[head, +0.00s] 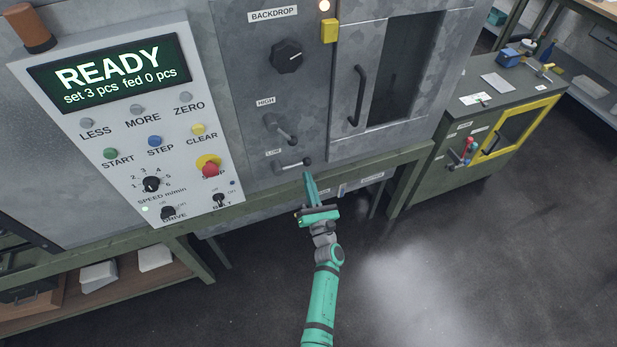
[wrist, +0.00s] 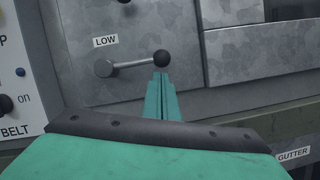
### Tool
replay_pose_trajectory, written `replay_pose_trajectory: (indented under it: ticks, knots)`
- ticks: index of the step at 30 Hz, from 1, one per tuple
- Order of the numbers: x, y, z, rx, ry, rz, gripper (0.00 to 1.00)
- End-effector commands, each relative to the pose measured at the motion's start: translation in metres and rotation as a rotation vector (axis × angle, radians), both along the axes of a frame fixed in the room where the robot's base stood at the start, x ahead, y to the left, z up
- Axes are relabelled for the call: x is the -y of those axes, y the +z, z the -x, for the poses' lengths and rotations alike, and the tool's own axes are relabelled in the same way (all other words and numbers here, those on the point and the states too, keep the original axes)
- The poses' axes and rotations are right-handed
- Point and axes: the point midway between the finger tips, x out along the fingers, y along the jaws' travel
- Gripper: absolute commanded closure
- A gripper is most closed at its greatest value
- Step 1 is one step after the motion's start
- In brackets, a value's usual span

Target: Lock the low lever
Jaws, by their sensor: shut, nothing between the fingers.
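The low lever (head: 293,163) is a grey arm with a dark ball knob on the grey machine panel, beside a LOW label. In the wrist view the low lever (wrist: 131,65) points right, nearly level, with its black knob at the right end. My gripper (head: 308,175) is shut and empty, its green fingers pointing up at the panel. In the wrist view my gripper's fingertips (wrist: 161,75) are just below the knob; I cannot tell whether they touch it.
The high lever (head: 281,130) sits above the low one, slanting down to the right. A control box (head: 125,115) with a READY screen stands to the left. A cabinet door with a handle (head: 356,95) is at the right. A green bench rail (head: 340,172) runs below the panel.

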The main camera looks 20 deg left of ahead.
Motion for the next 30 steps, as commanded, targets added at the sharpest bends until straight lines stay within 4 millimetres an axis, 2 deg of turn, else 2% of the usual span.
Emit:
replay_pose_trajectory:
  ticks: [3,9,16,22,30]
  knots:
    - [0.002,-0.024,0.01,-0.009,0.0,0.001,1.0]
    - [0.03,-0.034,0.045,-0.008,-0.004,0.002,1.0]
    - [0.052,-0.045,0.074,-0.008,-0.004,0.002,1.0]
    - [0.061,-0.048,0.085,-0.006,-0.004,0.002,1.0]
    - [0.062,-0.048,0.086,-0.007,-0.004,0.002,1.0]
